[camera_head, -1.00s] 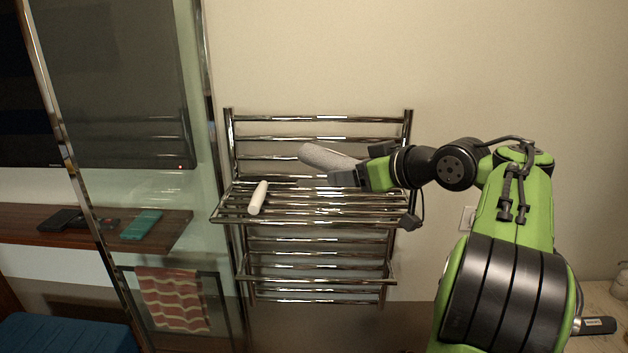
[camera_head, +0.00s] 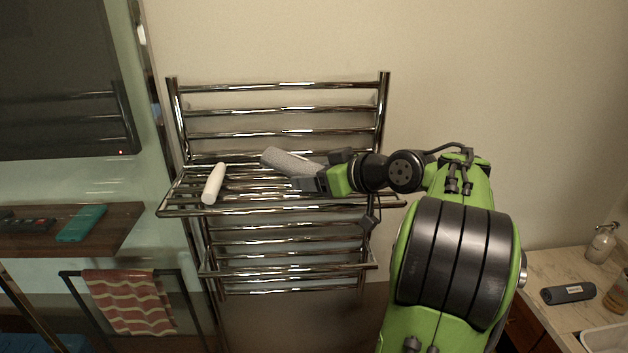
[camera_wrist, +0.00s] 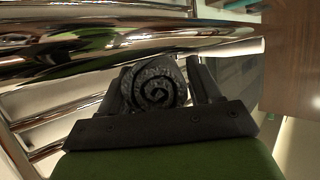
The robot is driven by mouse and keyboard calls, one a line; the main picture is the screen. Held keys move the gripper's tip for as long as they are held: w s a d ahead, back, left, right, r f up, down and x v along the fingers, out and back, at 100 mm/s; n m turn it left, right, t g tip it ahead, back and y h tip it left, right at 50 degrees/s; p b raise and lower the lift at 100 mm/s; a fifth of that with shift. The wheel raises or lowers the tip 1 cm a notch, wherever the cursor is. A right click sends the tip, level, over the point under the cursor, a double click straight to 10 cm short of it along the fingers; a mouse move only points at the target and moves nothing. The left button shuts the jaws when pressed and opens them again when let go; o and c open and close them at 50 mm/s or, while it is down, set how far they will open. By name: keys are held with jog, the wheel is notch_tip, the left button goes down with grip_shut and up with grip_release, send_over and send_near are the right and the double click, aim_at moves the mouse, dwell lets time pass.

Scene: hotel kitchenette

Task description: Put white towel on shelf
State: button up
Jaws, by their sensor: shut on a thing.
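A pale, speckled rolled towel (camera_head: 288,161) is in my gripper (camera_head: 312,180), whose jaws are shut on its right end. The towel slants, its free end up and left, over the chrome rack's shelf (camera_head: 250,210). I cannot tell whether it touches the bars. A smooth white roll (camera_head: 214,183) lies on the shelf's left part, apart from the held towel. In the wrist view, the towel's spiral end (camera_wrist: 155,85), dark in shadow, shows between the jaws, close to the chrome bars (camera_wrist: 100,50).
The rack's upright rails (camera_head: 280,110) rise behind the shelf, and a lower rack tier (camera_head: 290,268) sits beneath. A glass panel with a metal post stands left. A striped cloth (camera_head: 128,302) hangs at lower left. A counter (camera_head: 540,262) with bottles is at right.

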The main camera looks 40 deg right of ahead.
jog(key=o, duration=0.6)
jog(key=shift+f, duration=0.1)
jog(key=o, duration=0.5)
jog(key=shift+s+r, duration=0.1)
jog(key=shift+r, duration=0.25)
jog(key=p+v, duration=0.5)
jog(key=v, duration=0.6)
jog(key=shift+s+r, duration=0.15)
jog(key=shift+s, duration=0.25)
